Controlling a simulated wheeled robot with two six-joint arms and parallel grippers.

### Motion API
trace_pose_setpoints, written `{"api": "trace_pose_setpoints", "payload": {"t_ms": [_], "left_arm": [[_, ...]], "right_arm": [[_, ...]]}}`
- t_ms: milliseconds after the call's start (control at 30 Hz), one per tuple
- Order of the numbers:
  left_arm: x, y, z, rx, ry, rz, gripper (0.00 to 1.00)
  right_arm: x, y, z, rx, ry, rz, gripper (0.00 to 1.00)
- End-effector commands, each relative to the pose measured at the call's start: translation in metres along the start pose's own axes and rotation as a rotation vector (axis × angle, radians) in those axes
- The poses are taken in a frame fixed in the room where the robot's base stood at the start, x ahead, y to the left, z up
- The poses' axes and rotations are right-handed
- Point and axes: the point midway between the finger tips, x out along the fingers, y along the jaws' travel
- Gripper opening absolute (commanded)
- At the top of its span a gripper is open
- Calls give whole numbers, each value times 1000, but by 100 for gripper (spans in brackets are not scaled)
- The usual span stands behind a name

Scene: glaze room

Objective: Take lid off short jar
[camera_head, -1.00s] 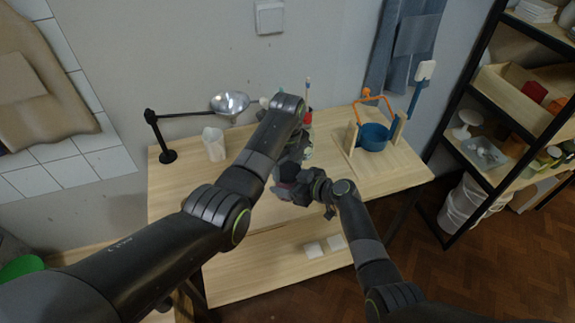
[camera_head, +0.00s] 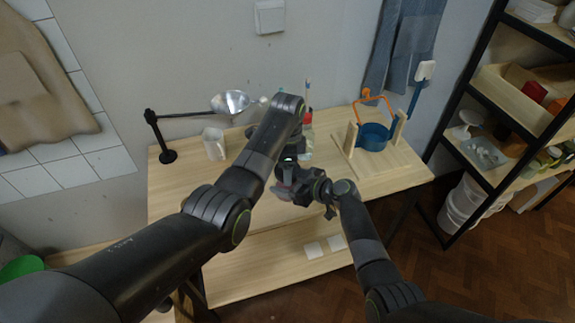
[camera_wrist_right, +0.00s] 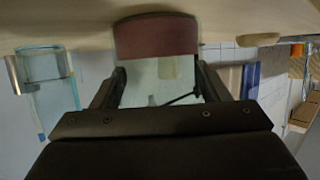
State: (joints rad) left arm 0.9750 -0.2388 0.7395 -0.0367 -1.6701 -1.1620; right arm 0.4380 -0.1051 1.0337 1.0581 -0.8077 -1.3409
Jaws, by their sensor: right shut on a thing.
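My right gripper (camera_head: 284,189) is low over the front of the table, shut on what looks like the short jar (camera_wrist_right: 157,37). In the right wrist view its two fingers stand either side of a reddish-brown band with a paler part below it in the picture. I cannot clearly separate lid from body there. My left arm reaches across the middle of the head view and its gripper (camera_head: 289,158) points down close to the right one. Its fingers are mostly hidden by my own arm links, so their opening does not show.
A lamp with a black base (camera_head: 168,156) and a pale jug (camera_head: 214,144) stand at the table's left. A red-topped bottle (camera_head: 308,119) stands behind my grippers. The left front table is clear.

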Motion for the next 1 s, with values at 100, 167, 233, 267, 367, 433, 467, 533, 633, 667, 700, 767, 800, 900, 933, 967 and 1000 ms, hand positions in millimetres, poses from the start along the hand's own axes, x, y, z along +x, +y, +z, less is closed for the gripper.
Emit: {"api": "trace_pose_setpoints", "payload": {"t_ms": [100, 167, 233, 267, 367, 433, 467, 533, 633, 667, 700, 767, 800, 900, 933, 967, 1000], "left_arm": [[0, 1, 0, 2, 0, 3, 76], [0, 1, 0, 2, 0, 3, 84], [0, 1, 0, 2, 0, 2, 86], [0, 1, 0, 2, 0, 2, 86], [0, 1, 0, 2, 0, 2, 86], [-2, 0, 0, 3, 1, 1, 86], [-5, 0, -1, 3, 1, 0, 86], [-14, 0, -1, 3, 2, -1, 86], [-28, 0, -1, 3, 2, -3, 86], [-32, 0, -1, 3, 1, -2, 86], [-36, 0, -1, 3, 1, -1, 86], [-41, 0, 0, 2, 1, 0, 86], [-43, 0, 0, 2, 1, 0, 86], [-45, 0, 0, 8, 0, 1, 84], [-46, 0, 0, 15, 0, 1, 84], [-46, 0, 0, 25, 0, 1, 84], [-47, 0, 0, 47, 0, 0, 84]], "right_arm": [[0, 1, 0, -1, -1, 2, 5], [0, 1, 0, -1, -1, 2, 5], [0, 1, 0, -1, -1, 2, 5], [0, 1, 0, -1, -1, 2, 5], [0, 1, 0, -1, -1, 2, 5], [0, 1, 0, -1, -1, 1, 5], [0, 1, 0, -1, -1, 1, 5], [0, 0, 0, -1, -1, 1, 5], [0, 0, 0, -1, 0, 1, 5], [0, 0, 0, -1, 0, 1, 5], [0, 0, 0, -1, 0, 1, 5], [0, 0, 0, -1, 0, 1, 5], [0, 0, 0, -1, 0, 1, 5], [0, 0, 0, -1, 0, 0, 5], [0, 0, 0, -1, 0, 0, 5], [0, 0, 0, -1, 0, 0, 5], [0, 0, 0, -1, 0, 0, 5]]}}
